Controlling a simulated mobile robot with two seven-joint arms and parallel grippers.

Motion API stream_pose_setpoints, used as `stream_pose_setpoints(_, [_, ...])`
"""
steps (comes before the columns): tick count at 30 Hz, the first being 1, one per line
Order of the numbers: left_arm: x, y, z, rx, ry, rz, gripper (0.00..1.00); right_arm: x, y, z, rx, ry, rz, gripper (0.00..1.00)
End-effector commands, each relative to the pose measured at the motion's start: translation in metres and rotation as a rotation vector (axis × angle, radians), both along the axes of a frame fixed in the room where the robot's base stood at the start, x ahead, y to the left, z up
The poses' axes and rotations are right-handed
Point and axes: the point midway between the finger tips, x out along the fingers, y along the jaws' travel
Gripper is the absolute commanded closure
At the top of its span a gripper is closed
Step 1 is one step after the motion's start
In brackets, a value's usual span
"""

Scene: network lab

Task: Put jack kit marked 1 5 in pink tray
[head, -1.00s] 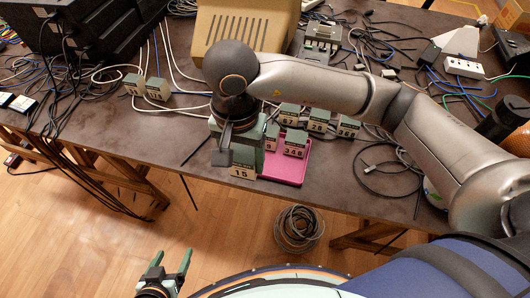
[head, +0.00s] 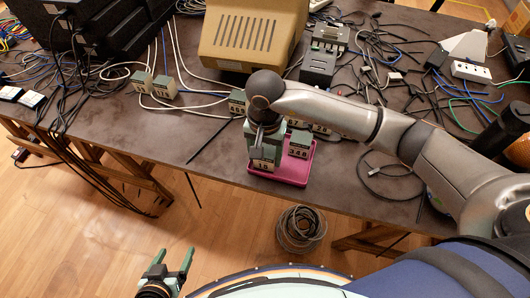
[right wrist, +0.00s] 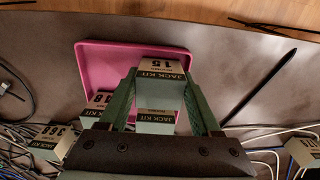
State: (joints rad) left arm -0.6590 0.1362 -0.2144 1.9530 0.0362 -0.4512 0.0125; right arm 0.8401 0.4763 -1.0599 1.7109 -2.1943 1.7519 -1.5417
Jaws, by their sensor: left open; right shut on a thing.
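The jack kit marked 15 (head: 263,164) is a small grey-green box with a beige label. My right gripper (head: 262,150) is shut on it; in the right wrist view the kit (right wrist: 160,88) sits between the green fingers. It is over the left part of the pink tray (head: 296,174), whose rim shows in the right wrist view (right wrist: 92,52). I cannot tell whether it touches the tray floor. A kit marked 348 (head: 299,147) stands in the tray, to its right. My left gripper (head: 171,264) is open and empty, low in front of the table.
Other jack kits stand behind the tray, partly hidden by my right arm, and two more (head: 164,87) stand at the left. A beige case (head: 248,38) and tangled cables fill the back. A cable coil (head: 300,229) lies below the front edge.

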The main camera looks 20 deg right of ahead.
Motion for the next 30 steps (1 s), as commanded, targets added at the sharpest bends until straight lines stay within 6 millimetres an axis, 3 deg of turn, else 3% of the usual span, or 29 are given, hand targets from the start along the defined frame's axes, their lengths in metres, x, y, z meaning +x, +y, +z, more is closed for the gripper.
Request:
stream_pose_setpoints(7, [-0.002,0.000,-0.007,0.000,0.005,0.000,0.21,0.000,0.000,-0.004,0.000,-0.001,0.000,0.96])
stream_pose_setpoints(8, [-0.001,0.000,-0.007,0.000,0.005,0.000,0.21,0.000,0.000,-0.004,0.001,-0.001,0.000,0.34])
stream_pose_setpoints(15, [-0.001,-0.001,-0.005,-0.001,0.006,-0.001,0.21,0.000,0.000,-0.002,0.001,-0.001,0.000,0.07])
stream_pose_setpoints(25, [0.004,-0.001,0.003,-0.002,-0.007,-0.002,0.21,0.000,0.000,0.001,0.001,0.001,0.000,0.06])
stream_pose_setpoints(30, [0.006,-0.001,0.004,-0.002,-0.014,0.000,0.21,0.002,0.000,0.022,0.000,-0.005,0.001,0.06])
